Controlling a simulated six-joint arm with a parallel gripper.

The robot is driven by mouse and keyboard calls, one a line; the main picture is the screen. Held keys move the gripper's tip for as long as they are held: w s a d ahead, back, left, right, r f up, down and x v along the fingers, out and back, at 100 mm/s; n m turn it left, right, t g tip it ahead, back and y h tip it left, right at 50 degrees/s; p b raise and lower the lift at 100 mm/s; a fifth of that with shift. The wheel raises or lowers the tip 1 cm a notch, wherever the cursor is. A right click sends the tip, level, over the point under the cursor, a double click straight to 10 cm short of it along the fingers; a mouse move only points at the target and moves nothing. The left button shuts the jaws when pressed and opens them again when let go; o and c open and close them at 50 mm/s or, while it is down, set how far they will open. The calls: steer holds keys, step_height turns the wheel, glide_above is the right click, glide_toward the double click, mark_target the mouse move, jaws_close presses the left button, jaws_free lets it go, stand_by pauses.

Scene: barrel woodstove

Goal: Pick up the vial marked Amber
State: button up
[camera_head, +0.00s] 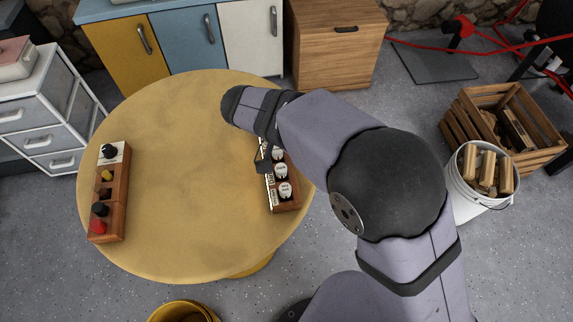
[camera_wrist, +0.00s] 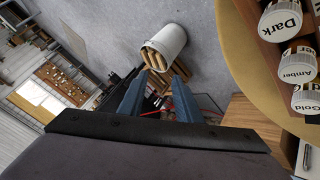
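The vial marked Amber (camera_wrist: 297,68) has a white round cap with its name on it and sits at the right of the wrist view, between the vials marked Dark (camera_wrist: 281,20) and Gold (camera_wrist: 309,100). In the head view, a wooden rack (camera_head: 287,207) of white-capped vials stands at the table's right side, partly hidden by my arm; the cap names are too small to read there. My gripper (camera_wrist: 160,82) shows two blue-grey fingers apart with nothing between them. It points past the table edge, to the left of the vials in the wrist view.
The round yellow table (camera_head: 190,200) has a clear middle. A second wooden rack (camera_head: 110,195) with black, yellow and red tops stands at its left. A white bucket of wood (camera_head: 470,207) and a wooden crate (camera_head: 465,125) stand on the floor at right. Cabinets (camera_head: 185,40) line the back.

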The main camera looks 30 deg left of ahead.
mark_target(273, 154)
steer(key=s+a+t, duration=0.1)
steer(key=a, duration=0.2)
steer(key=s+a+f+t+b, duration=0.1)
steer(key=s+a, duration=0.1)
steer(key=a, duration=0.1)
steer(key=s+a+f+m+t+y+b, duration=0.1)
steer(key=s+a, duration=0.1)
steer(key=a, duration=0.1)
steer(key=shift+s, duration=0.15)
steer(key=s+a+m+t+y+b, duration=0.1)
steer(key=s+a+t+y+b, duration=0.15)
steer(key=s+a, duration=0.5)
steer(key=shift+t+h, duration=0.35)
steer(key=shift+t, duration=0.1)
steer(key=shift+s+d+f+x, duration=0.1)
steer(key=shift+d+f+x, duration=0.05)
steer(key=shift+x, duration=1.05)
steer(key=shift+s+d+f+x, duration=0.1)
steer(key=shift+d+f+x, duration=0.05)
steer(key=shift+x, duration=1.05)
steer(key=shift+s+d+f+x, duration=0.1)
steer(key=shift+d+f+x, duration=0.05)
steer(key=shift+x, duration=1.05)
steer(key=shift+s, duration=0.1)
jaws_close()
